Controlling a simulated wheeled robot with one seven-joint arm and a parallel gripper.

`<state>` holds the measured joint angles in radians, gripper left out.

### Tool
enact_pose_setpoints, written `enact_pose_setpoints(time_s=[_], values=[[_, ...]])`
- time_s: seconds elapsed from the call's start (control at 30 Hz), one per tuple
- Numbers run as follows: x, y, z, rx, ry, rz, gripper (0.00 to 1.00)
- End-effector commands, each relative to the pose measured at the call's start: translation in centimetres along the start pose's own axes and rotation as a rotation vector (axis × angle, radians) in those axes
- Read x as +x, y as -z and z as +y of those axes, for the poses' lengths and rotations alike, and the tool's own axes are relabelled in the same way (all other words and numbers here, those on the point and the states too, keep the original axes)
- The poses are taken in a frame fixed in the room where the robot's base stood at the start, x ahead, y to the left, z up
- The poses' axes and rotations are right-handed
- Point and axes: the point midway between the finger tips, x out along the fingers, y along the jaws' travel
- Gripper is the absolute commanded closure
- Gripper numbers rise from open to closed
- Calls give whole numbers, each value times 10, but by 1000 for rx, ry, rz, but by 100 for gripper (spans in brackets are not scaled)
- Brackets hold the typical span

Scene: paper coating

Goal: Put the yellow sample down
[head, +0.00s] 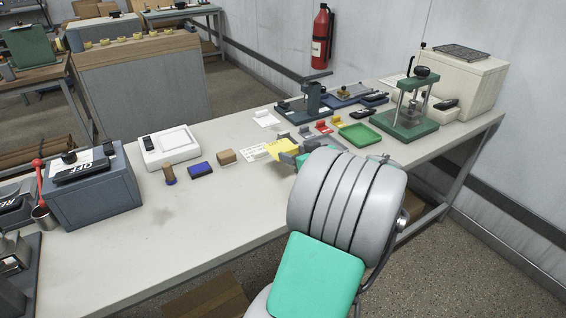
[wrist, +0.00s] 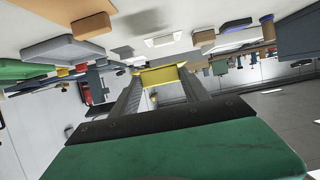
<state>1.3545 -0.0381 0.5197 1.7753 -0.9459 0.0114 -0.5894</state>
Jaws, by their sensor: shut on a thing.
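My gripper (head: 293,154) is shut on the sample near the table's middle. My gripper's two grey fingers (wrist: 160,85) reach forward in the wrist view. A white card with print (head: 253,151) lies on the table just left of the sample. Part of the table behind my arm is hidden.
A brown block (head: 226,156), a blue pad (head: 200,170) and a white scale (head: 170,147) stand left. The front left tabletop (head: 200,220) is clear.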

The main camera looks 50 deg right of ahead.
Motion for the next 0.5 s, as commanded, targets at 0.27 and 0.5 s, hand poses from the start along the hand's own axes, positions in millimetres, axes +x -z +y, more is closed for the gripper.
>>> enact_pose_setpoints(time_s=[0.27, 0.5], values=[[66, -29, -4, 1, 2, -2, 91], [86, -50, -4, 4, 1, -3, 98]])
